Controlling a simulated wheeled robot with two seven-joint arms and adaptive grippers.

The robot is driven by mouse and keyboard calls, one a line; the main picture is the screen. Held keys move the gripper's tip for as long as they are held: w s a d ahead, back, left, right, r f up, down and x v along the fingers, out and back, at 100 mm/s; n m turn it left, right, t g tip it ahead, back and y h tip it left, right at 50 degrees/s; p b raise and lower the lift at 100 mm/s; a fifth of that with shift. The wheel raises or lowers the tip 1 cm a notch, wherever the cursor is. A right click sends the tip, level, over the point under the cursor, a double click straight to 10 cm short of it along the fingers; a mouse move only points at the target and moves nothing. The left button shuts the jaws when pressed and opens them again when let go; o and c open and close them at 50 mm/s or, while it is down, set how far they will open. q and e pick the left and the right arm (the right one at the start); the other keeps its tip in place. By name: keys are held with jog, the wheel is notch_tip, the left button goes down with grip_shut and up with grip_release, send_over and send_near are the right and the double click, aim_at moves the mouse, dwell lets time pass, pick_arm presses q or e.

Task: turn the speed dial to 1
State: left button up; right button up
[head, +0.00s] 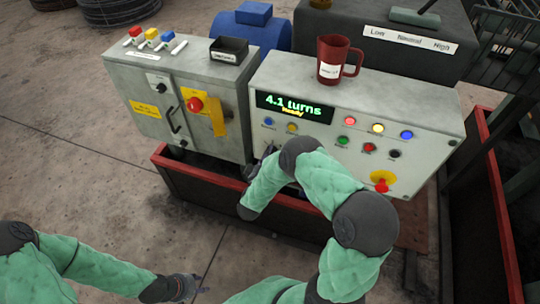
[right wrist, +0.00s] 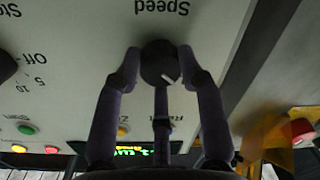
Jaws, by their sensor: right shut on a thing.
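In the right wrist view, which is upside down, the speed dial (right wrist: 158,62) is a round dark knob with a short white pointer mark, next to the printed word Speed. The pointer slants toward the lower right of that picture. My right gripper (right wrist: 160,56) has a finger on each side of the dial and is shut on it. No numbers for this dial can be read. In the head view, my right arm hides the dial and most of that gripper. My left gripper (head: 190,286) is low at the left, away from the panels; its opening is unclear.
The control panel (head: 438,128) shows "4.1 turns" on its display (head: 294,107), with several coloured buttons and a red-yellow switch (head: 382,182). A red mug (head: 331,60) stands on top. A grey cabinet (head: 140,75) with an emergency stop (head: 195,104) stands to the left.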

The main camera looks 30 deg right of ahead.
jog(key=shift+w+r, duration=0.35)
jog(key=shift+r, duration=0.15)
jog(key=o, duration=1.1)
jog(key=shift+o, duration=0.2)
jog(key=shift+s+f, duration=0.1)
jog(key=shift+f, duration=0.1)
jog(key=shift+s+a+f, duration=0.1)
jog(key=v, duration=1.1)
jog(key=shift+s+a, duration=0.3)
jog(key=shift+w+f, duration=0.1)
